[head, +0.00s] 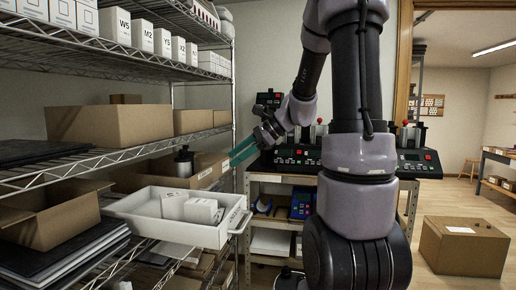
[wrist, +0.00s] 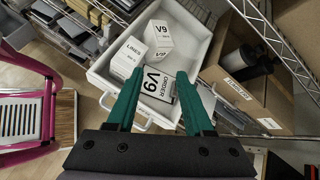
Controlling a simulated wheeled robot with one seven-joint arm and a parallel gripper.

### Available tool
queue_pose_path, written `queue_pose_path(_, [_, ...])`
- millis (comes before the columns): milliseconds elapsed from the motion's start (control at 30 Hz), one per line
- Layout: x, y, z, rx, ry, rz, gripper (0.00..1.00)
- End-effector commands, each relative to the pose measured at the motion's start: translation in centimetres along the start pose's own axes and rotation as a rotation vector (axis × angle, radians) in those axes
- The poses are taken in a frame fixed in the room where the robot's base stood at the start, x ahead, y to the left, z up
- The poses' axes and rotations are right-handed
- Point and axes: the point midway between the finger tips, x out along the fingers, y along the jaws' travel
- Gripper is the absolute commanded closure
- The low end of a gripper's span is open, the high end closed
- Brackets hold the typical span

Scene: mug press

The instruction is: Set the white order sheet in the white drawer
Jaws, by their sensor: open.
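The white order sheet (wrist: 157,84), printed "V9 ORDER", shows in the wrist view inside the white drawer (wrist: 104,72), near its front wall. I cannot tell whether it lies flat or leans there. The drawer is pulled out from the shelf rack, and it also shows in the head view (head: 150,222). My gripper (wrist: 159,75) is open, its teal fingers on either side of the sheet in the wrist view. In the head view my gripper (head: 234,155) is above the drawer's right end, apart from it. I cannot make out the sheet clearly there.
A white V9 box (wrist: 160,40) and a white box marked LINER (wrist: 127,58) stand in the drawer. A cardboard box (head: 208,170) and a dark canister (head: 184,162) are on the shelf behind. Mug presses (head: 295,157) stand on a bench to the right.

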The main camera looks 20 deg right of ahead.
Motion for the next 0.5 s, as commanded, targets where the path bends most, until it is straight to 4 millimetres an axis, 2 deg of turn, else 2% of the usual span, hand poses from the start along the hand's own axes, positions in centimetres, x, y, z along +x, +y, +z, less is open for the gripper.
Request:
queue_pose_path(33, [-0.7, 1.9, 1.9, -0.131, 0.049, 0.029, 0.48])
queue_pose_path(200, [-3.4, 7.7, 4.9, -0.568, 0.234, 0.128, 0.48])
queue_pose_path(333, [-5.9, 11.1, 6.1, -0.894, 0.379, 0.177, 0.48])
queue_pose_path(500, [-8.9, 13.7, 6.7, -1.226, 0.54, 0.211, 0.48])
